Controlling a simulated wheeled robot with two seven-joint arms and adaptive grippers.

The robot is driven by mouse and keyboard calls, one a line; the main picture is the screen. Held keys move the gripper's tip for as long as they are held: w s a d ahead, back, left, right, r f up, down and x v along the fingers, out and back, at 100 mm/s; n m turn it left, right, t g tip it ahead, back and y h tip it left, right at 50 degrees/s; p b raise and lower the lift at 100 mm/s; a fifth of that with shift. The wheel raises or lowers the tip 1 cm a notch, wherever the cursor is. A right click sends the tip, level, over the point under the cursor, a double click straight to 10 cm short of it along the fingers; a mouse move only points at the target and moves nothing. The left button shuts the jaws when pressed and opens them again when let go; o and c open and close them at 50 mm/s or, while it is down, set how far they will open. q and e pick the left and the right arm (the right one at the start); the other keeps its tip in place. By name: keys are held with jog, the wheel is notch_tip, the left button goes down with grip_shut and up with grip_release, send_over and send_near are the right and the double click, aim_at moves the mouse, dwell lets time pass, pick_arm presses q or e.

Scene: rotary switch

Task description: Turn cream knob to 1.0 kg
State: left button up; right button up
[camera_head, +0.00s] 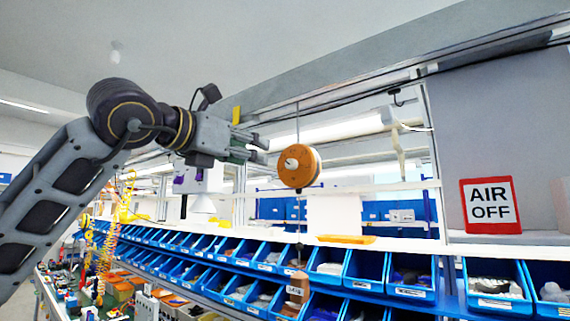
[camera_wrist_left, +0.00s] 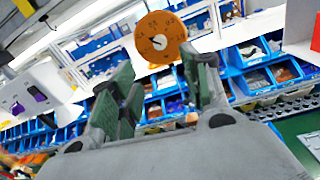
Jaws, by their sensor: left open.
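An orange-brown round dial (camera_head: 298,179) hangs on a thin rod in the middle of the head view, with a small cream knob (camera_head: 291,163) at its centre. In the left wrist view the dial (camera_wrist_left: 161,23) shows its face with small dark marks around it. The marks and the knob's setting are too small to read. My left gripper (camera_head: 262,148) is open and empty, just left of the dial and apart from the knob. In the wrist view its green-padded fingers (camera_wrist_left: 158,80) stand wide apart below the dial. My right gripper is not in view.
Rows of blue bins (camera_head: 365,270) with small parts run below the dial. A red-framed AIR OFF sign (camera_head: 490,205) stands at the right. A brown tag (camera_head: 298,288) hangs below the dial. The space between gripper and dial looks clear.

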pick_arm(q)
jog(key=p, duration=0.5)
send_near(289, 164)
jog(key=x, duration=0.6)
jog(key=shift+r, duration=0.1)
jog(key=shift+x, duration=1.1)
jog(key=shift+c, duration=1)
jog(key=c, duration=0.8)
jog(key=shift+c, duration=0.2)
